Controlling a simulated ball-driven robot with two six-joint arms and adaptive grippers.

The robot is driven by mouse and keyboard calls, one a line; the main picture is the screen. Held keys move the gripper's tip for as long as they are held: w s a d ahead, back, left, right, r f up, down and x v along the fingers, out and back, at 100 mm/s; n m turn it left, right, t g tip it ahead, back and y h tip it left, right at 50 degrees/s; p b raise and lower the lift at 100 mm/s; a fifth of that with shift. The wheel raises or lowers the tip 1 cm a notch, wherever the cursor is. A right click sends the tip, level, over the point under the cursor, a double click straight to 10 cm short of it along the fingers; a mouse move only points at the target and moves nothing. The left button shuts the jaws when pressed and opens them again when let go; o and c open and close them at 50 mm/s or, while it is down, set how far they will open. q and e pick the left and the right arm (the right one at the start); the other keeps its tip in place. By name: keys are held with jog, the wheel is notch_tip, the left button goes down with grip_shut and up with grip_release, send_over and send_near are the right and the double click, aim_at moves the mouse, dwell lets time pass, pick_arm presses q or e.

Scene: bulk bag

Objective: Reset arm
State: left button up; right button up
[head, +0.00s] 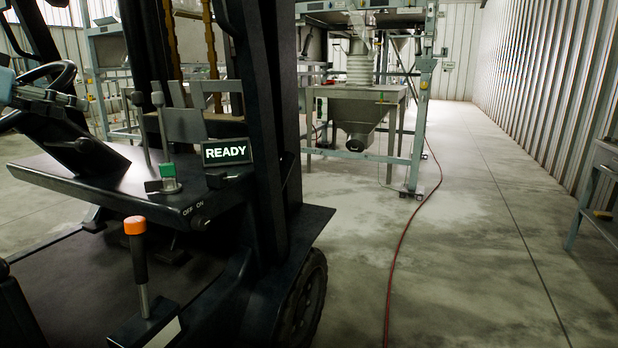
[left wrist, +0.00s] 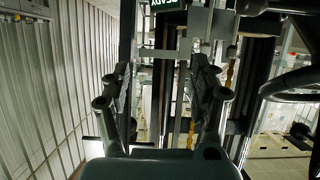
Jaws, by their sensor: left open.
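My left gripper (head: 78,102) comes in from the left edge of the head view, in front of the black steering wheel (head: 62,72) of a forklift. In the left wrist view the two fingers of my left gripper (left wrist: 165,78) stand apart with nothing between them. The steering wheel also shows at the right of that view (left wrist: 290,82), to the side of the fingers. I cannot tell if the gripper touches the wheel. My right gripper is not in view.
The dark console (head: 135,185) carries levers, a green-based knob (head: 168,178) and a lit READY display (head: 227,152). An orange-topped lever (head: 135,226) stands lower. A hopper frame (head: 423,95) stands ahead.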

pick_arm(q)
jog(key=s+d+f+g+y, duration=0.1)
jog(key=s+d+f+g, duration=0.1)
jog(key=s+d+f, duration=0.45)
jog(key=s+d+f+g, duration=0.1)
jog(key=s+d+f, duration=0.15)
jog(key=f, duration=0.75)
jog(key=s+d+f+g+y, duration=0.1)
jog(key=s+d+f+g, duration=0.15)
jog(key=s+f, duration=0.4)
jog(key=s+d+f+n+g+y, duration=0.2)
jog(key=s+f, duration=0.2)
jog(key=s, duration=0.8)
jog(key=s+d+f+n+g+y, duration=0.15)
jog(key=s+f, duration=0.25)
jog(key=s, duration=0.7)
notch_tip(320, 180, down, 26)
jog(key=s+a+g, duration=0.1)
jog(key=s+a, duration=0.1)
jog(key=a, duration=0.1)
jog(key=s+a+f+g+b, duration=0.1)
jog(key=s+f, duration=1.6)
jog(key=s, duration=0.1)
jog(key=shift+s, duration=0.2)
jog(key=shift+s+n+g+y, duration=0.2)
jog(key=shift+n+g+y, duration=0.05)
jog(key=shift+g, duration=0.05)
jog(key=shift+c, duration=0.3)
